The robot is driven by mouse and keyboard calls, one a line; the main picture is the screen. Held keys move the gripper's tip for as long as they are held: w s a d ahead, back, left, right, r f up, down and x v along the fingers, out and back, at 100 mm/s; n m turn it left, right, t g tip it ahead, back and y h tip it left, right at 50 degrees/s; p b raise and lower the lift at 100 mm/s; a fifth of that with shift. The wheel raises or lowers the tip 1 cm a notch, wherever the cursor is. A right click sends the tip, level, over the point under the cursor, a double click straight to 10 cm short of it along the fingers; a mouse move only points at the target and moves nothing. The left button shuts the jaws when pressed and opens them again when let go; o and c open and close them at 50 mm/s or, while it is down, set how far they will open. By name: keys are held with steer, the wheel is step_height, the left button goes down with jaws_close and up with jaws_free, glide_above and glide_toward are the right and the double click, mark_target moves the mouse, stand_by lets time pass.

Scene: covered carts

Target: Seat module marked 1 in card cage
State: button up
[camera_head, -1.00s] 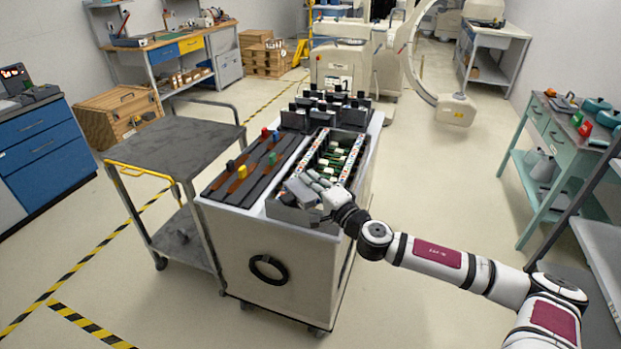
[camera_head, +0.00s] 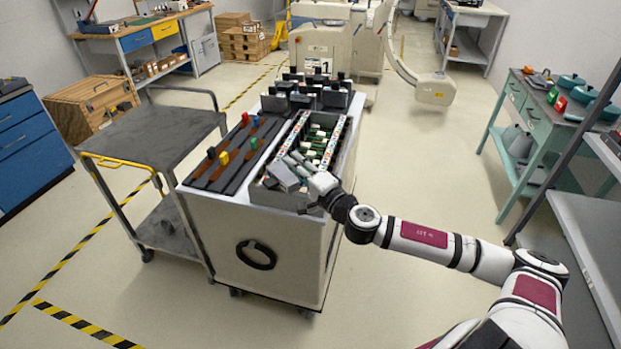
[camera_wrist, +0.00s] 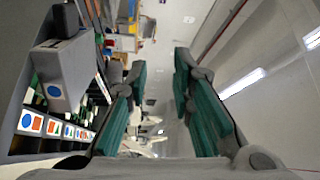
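The card cage (camera_head: 347,134) is an open box in the cart top, with green boards inside and coloured stickers along its rims. Its stickered rim shows in the wrist view (camera_wrist: 45,125). My gripper (camera_head: 294,163) is over the cage's near end, beside a grey block (camera_head: 283,178). In the wrist view my gripper (camera_wrist: 160,75) has its green-padded fingers apart with nothing between them. A grey module with a blue dot (camera_wrist: 65,70) is left of the fingers, apart from them. Several dark modules (camera_head: 300,100) stand at the cart's back. A "1" shows on a white label (camera_head: 325,68) behind them; I cannot tell which module is marked 1.
Dark strips with red, blue, yellow and green knobs (camera_head: 223,158) lie left of the cage. A grey cart (camera_head: 150,135) stands close on the left. A teal bench (camera_head: 545,115) is at right. The floor between the white cart (camera_head: 205,225) and the bench is open.

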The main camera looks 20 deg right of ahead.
steer(key=r+v, duration=0.1)
steer(key=v, duration=0.9)
steer(key=shift+s+f, duration=0.35)
steer(key=shift+f, duration=0.2)
steer(key=shift+d, duration=0.1)
